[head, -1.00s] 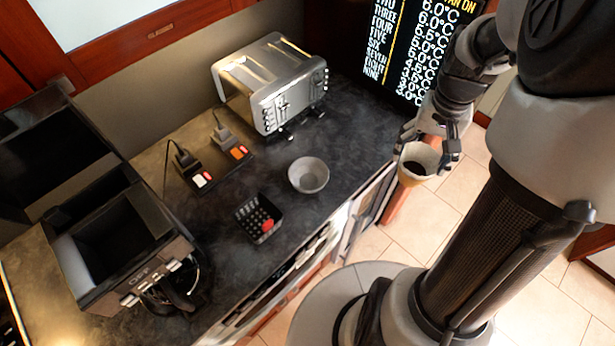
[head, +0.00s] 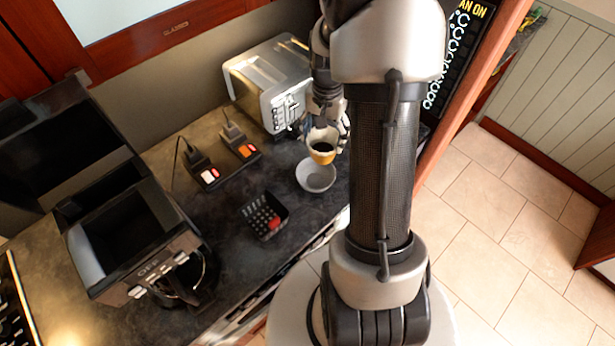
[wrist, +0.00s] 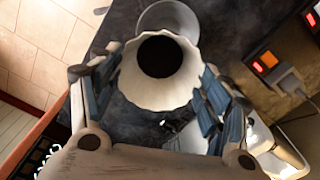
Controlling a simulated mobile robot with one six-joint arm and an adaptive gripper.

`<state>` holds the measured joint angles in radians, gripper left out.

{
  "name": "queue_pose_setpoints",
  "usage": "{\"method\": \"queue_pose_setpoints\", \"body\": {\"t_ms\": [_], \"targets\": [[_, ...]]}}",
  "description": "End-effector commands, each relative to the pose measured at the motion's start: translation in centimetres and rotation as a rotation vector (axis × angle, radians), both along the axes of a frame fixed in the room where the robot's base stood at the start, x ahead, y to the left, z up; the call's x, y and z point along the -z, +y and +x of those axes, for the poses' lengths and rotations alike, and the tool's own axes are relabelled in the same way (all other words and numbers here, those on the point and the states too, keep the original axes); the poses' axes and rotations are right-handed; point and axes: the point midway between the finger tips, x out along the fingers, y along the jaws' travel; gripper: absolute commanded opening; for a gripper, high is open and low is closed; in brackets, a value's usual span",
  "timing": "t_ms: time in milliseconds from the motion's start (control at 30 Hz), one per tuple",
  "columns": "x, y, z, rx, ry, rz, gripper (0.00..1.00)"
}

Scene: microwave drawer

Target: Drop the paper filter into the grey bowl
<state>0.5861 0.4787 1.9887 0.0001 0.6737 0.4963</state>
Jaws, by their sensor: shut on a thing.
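The paper filter (head: 321,156) is a pale fluted cup with dark contents and an orange-tan lower side in the head view. My gripper (head: 325,133) is shut on it and holds it upright or nearly so. In the wrist view the filter (wrist: 135,85) sits between the two fingers of my gripper (wrist: 158,95), its open mouth facing the camera. The grey bowl (head: 316,180) stands on the counter, just below the filter in the head view. In the wrist view the bowl's rim (wrist: 168,14) shows beyond the filter, which hides part of it. The filter appears above the bowl's back edge.
A toaster (head: 270,80) stands behind my gripper. A black button pad (head: 264,216) with a red piece lies left of the bowl, and switched sockets (head: 208,176) lie behind it. A coffee machine (head: 130,235) fills the left. The dark counter (head: 240,275) has bare patches.

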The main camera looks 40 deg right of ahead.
Motion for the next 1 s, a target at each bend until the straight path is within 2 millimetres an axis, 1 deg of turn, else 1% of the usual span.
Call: {"method": "queue_pose_setpoints", "body": {"t_ms": [33,400,533,767,800,1000], "targets": [[0.7,0.0,0.0,0.000,0.001,0.000,0.55],[4.9,0.1,-0.1,-0.002,0.002,0.001,0.55],[5.4,0.0,-0.1,-0.002,0.001,0.000,0.55],[5.3,0.0,0.0,-0.002,0.000,0.001,0.55],[5.3,0.0,0.0,-0.002,0.000,0.001,0.72],[5.3,0.0,0.0,-0.002,0.000,0.001,0.85]]}}
